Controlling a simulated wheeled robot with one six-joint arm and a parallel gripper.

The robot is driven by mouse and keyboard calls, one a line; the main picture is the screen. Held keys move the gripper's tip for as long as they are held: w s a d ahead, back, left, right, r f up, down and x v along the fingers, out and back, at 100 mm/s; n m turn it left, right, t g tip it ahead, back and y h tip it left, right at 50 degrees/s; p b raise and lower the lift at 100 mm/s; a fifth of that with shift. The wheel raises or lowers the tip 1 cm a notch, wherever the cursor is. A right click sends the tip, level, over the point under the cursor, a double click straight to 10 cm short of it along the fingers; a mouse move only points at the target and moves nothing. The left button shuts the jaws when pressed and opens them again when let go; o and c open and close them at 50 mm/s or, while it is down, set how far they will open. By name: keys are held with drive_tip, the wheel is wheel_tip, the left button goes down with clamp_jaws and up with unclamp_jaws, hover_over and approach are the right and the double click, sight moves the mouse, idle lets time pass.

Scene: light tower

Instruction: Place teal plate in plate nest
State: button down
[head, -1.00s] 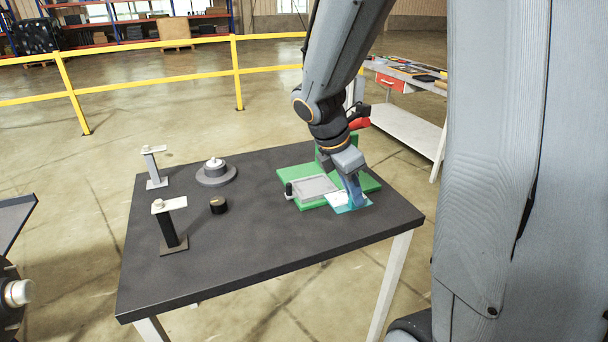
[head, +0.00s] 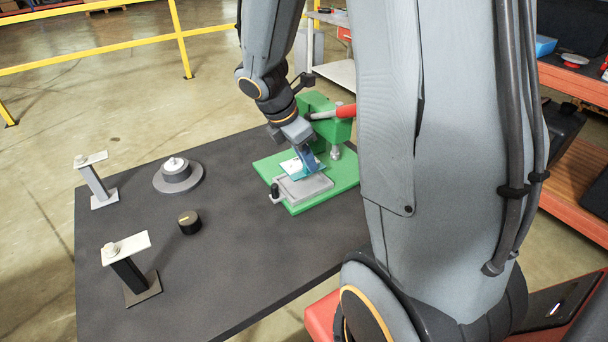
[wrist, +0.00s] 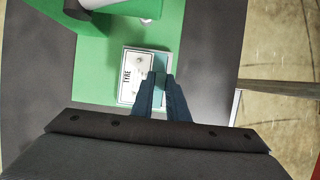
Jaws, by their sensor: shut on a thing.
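My gripper (head: 310,172) is shut on the teal plate (head: 292,166), above the green base. In the wrist view my two fingers (wrist: 158,84) grip the teal edge of the plate (wrist: 131,79). A white label reading "TYNE" covers much of its top. The plate nest (head: 312,187) looks like the grey rectangular frame with a black knob on the green base. The plate shows just behind the nest in the head view, partly overlapped by my fingers. I cannot tell the height gap between them.
A green press (head: 322,124) with a red handle stands at the back of the green base (head: 265,166). Two stands (head: 128,272) (head: 98,186), a grey round fixture (head: 177,176) and a black knob (head: 189,222) occupy the table's left. The front middle of the table is clear.

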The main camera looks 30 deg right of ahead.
sight(304, 173)
drive_tip(key=shift+f, duration=2.8)
drive_tip(key=shift+f, duration=0.1)
drive_tip(key=c, duration=1.7)
unclamp_jaws()
drive_tip(key=shift+c, duration=0.2)
drive_tip(key=v, duration=1.2)
drive_tip(key=s+a+f+m+t+y, duration=0.1)
drive_tip(key=s+a+f+m+y, duration=0.3)
drive_tip(key=m, duration=1.4)
drive_tip(key=s+a+f, duration=0.1)
drive_tip(key=s+a, duration=0.2)
drive_tip(key=a, duration=0.1)
drive_tip(key=shift+s+a+f+b, duration=0.25)
drive_tip(key=shift+b, duration=0.15)
